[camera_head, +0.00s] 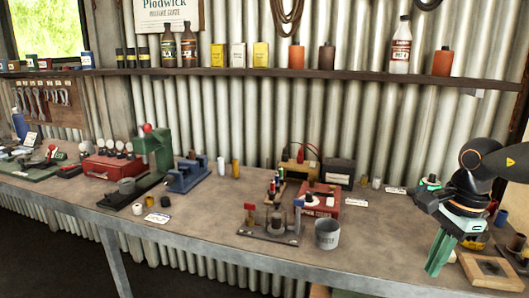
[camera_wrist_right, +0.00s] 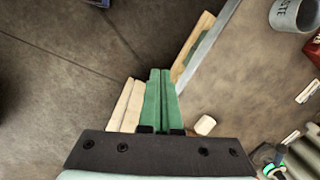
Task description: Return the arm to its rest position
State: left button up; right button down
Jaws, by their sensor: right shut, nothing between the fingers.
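My right arm comes in from the right in the head view. Its gripper (camera_head: 440,252) points down at the right front part of the workbench (camera_head: 200,228), beside a wooden tray. The two green fingers are together with nothing between them. They also show shut in the right wrist view (camera_wrist_right: 161,98), pointing away from the dark gripper body. I cannot tell how far the fingertips are from the bench edge. My left gripper does not show in either view.
A grey cup (camera_head: 327,234) stands left of my right gripper, next to a metal fixture (camera_head: 268,235). The wooden tray (camera_head: 478,284) lies close by on the right. Bottles and boxes line the wall shelf (camera_head: 330,74). Bare bench lies between the cup and my gripper.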

jog(key=s+d+f+m+t+y+p, duration=0.25)
jog(key=d+f+m+t+y, duration=0.45)
jog(key=f+m, duration=0.6)
jog(key=s+d+f+m+t+h+p, duration=0.2)
jog(key=s+f+m+t, duration=0.5)
jog(key=m, duration=1.1)
jog(key=s+a+f+m+g+h, duration=0.35)
jog(key=s+a+f+m, duration=0.35)
jog(key=f+m, duration=0.4)
pick_arm(q)
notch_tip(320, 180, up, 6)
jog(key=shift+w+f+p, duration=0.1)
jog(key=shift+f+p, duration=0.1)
jog(key=shift+p, duration=0.5)
pick_arm(e)
jog(key=s+a+m+g, duration=0.1)
jog(key=a+m, duration=0.4)
jog(key=a, duration=0.3)
jog(key=s+a+f+m, duration=0.1)
jog(key=a+m, duration=0.5)
jog(key=a, duration=0.2)
jog(key=shift+s+a+f+g, duration=0.25)
jog(key=shift+s+g, duration=0.1)
jog(key=shift+s, duration=0.05)
